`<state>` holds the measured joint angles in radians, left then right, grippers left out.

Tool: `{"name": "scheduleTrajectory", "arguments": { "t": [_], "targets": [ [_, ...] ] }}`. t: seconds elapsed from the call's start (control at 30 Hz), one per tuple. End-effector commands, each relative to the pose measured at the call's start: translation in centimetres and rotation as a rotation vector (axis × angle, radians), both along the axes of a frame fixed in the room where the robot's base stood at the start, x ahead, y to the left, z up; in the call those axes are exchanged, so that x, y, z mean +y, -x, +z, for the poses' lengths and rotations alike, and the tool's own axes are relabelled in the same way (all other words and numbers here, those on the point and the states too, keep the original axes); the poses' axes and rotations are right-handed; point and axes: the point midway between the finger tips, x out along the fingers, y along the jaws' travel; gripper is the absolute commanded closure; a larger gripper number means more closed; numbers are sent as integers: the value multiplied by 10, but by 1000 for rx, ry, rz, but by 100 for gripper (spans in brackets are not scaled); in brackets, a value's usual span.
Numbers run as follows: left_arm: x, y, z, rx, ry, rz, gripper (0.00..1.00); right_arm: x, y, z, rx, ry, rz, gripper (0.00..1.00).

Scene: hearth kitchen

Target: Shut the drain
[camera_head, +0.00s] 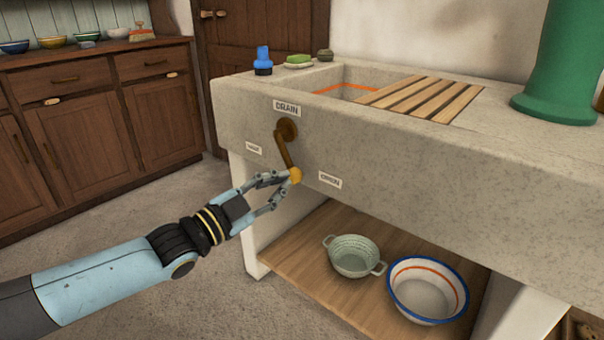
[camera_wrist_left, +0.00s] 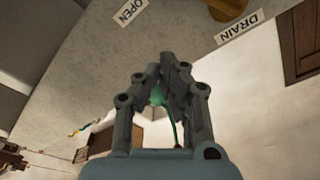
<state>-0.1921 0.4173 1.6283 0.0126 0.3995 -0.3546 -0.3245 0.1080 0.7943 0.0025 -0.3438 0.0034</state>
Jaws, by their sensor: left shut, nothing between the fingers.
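The brass drain lever (camera_head: 285,150) hangs from a round pivot on the stone sink's front, under the DRAIN label (camera_head: 287,107). It points down and slightly right, with a yellowish knob (camera_head: 295,175) at its end. A small label (camera_head: 254,148), too small to read surely, is to the left; the OPEN label (camera_head: 329,180) is to the right. My left gripper (camera_head: 286,179) is shut and empty, its fingertips right by the knob; contact is unclear. In the left wrist view the fingers (camera_wrist_left: 160,88) are together, and part of the brass fitting (camera_wrist_left: 226,8) shows above.
The stone sink (camera_head: 400,165) has a slatted wooden board (camera_head: 425,97) on top. A blue-capped bottle (camera_head: 263,61) stands at its left corner. Below, a green colander (camera_head: 353,257) and a white basin (camera_head: 429,290) rest on a wooden shelf. Floor left of the sink is clear.

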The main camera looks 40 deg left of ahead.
Motion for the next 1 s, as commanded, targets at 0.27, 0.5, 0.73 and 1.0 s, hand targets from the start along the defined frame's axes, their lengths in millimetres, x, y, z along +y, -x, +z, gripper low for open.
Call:
{"name": "scheduleTrajectory", "arguments": {
  "t": [0.27,0.5,0.73,1.0],
  "targets": [
    [-7,-40,1,-2,1,1,100,-4,-4,-13,6,5,3,60],
    [-16,-92,10,-2,2,3,100,-5,-19,-11,1,8,7,60],
    [-1,-93,-12,5,-1,0,100,3,-52,-2,-7,3,13,60],
    [9,-91,-20,1,1,1,100,7,-69,8,-10,1,15,60]
  ]
}}
